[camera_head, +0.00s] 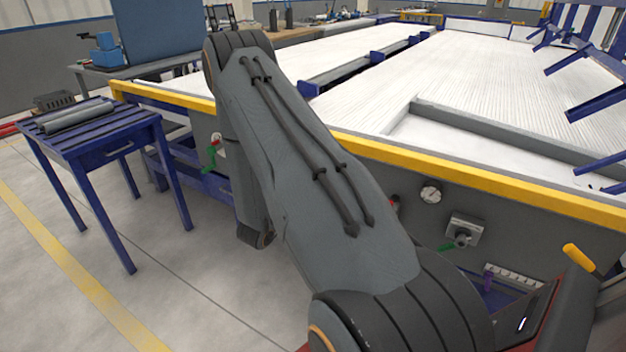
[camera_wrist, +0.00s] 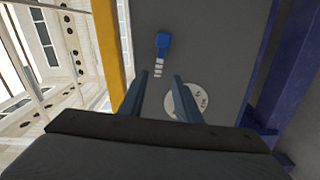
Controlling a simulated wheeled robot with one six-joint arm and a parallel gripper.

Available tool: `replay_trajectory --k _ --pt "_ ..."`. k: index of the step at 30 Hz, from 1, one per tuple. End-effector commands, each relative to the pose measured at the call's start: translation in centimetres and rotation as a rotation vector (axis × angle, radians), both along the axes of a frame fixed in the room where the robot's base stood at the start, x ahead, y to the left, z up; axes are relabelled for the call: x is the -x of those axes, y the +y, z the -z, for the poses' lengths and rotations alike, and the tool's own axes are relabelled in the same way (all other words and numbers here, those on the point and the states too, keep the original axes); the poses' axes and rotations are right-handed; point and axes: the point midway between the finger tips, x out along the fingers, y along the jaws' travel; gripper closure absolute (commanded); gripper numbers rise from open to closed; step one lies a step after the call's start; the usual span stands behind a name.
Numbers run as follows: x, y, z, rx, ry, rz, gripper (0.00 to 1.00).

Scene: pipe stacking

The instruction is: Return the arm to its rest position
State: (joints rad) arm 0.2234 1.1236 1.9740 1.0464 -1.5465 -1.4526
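My gripper (camera_wrist: 161,76) shows in the wrist view with its two fingers apart and nothing between them. Beyond the fingers is a grey panel with a blue fitting (camera_wrist: 163,42) and a round pale disc (camera_wrist: 190,100). One finger overlaps the disc in the picture; I see no clear contact. In the head view my arm is folded across the middle and the gripper is not visible. Grey pipes (camera_head: 78,116) lie on the blue slatted table (camera_head: 110,136) at the left, well away from the wrist view.
A large machine bed with a white ribbed top (camera_head: 480,80) and yellow edge rail (camera_head: 480,180) stands behind my arm. Valves and a knob (camera_head: 431,193) stick out of its grey side. Free floor (camera_head: 160,265) lies at the lower left.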

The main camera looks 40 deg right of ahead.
Motion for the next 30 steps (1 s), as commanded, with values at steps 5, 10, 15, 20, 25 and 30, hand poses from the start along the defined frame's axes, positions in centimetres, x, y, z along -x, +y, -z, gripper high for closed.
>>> replay_trajectory --k 5,10,15,20,25,30 --pt "0.1 0.2 0.0 0.0 -0.001 0.0 0.7" --pt "0.1 0.2 0.0 0.0 -0.001 0.0 0.7" --pt "0.1 0.2 0.0 0.0 -0.001 0.0 0.7" --pt "-0.5 0.5 -0.4 -0.029 -0.019 -0.019 0.7" --pt "-3.6 3.0 -2.2 -0.237 -0.118 -0.131 0.7" --pt "-6.8 9.0 -4.7 -0.581 -0.214 -0.275 0.7"
